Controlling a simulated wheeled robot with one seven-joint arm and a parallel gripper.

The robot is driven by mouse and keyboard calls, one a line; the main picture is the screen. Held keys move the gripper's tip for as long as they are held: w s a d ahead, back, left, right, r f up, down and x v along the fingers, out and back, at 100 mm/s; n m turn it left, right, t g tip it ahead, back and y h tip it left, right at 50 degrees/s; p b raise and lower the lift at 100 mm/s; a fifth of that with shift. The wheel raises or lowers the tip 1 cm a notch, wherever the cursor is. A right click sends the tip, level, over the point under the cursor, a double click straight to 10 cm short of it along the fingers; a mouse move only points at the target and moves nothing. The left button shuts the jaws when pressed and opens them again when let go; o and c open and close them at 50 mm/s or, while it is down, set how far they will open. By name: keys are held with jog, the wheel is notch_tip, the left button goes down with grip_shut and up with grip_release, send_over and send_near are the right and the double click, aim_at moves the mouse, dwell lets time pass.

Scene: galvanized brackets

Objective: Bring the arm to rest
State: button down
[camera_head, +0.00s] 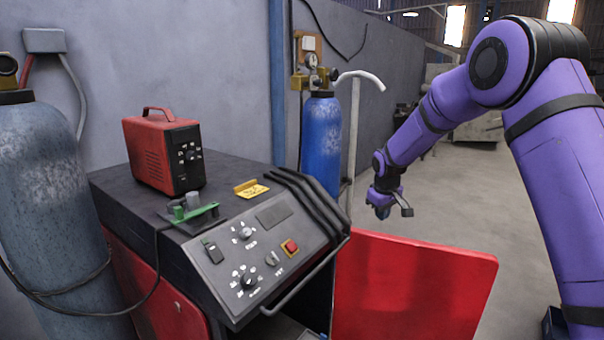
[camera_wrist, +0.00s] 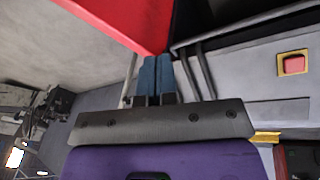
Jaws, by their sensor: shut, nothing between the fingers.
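My purple arm reaches in from the right side of the head view. My gripper (camera_head: 383,211) hangs at its far end, pointing down, beyond the red panel and to the right of the black control cabinet. In the wrist view my gripper's two blue fingers (camera_wrist: 156,75) lie side by side, shut with nothing between them. The red panel (camera_head: 415,290) stands upright at the cabinet's right; in the wrist view it also shows (camera_wrist: 125,20) near the fingertips. I cannot tell the gap between them.
The cabinet (camera_head: 120,185) carries a red welder box (camera_head: 162,152), a green-handled clamp (camera_head: 190,208) and a red button (camera_head: 290,247). A blue cylinder (camera_head: 321,140) and a white bent pipe (camera_head: 355,130) stand behind. A grey cylinder (camera_head: 50,200) stands left. Open floor (camera_head: 460,200) lies right.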

jog(key=s+d+r+m+t, duration=0.1)
jog(key=s+d+r+m, duration=0.1)
jog(key=s+r, duration=0.85)
jog(key=s+d+r+m, duration=0.1)
jog(key=s+d+r, duration=0.2)
jog(key=s+r, duration=0.75)
jog(key=s+d+r+m+t, duration=0.1)
jog(key=s+m, duration=0.2)
jog(key=s, duration=2.4)
jog(key=shift+s+d+y, duration=0.25)
jog(key=shift+d+y, duration=0.05)
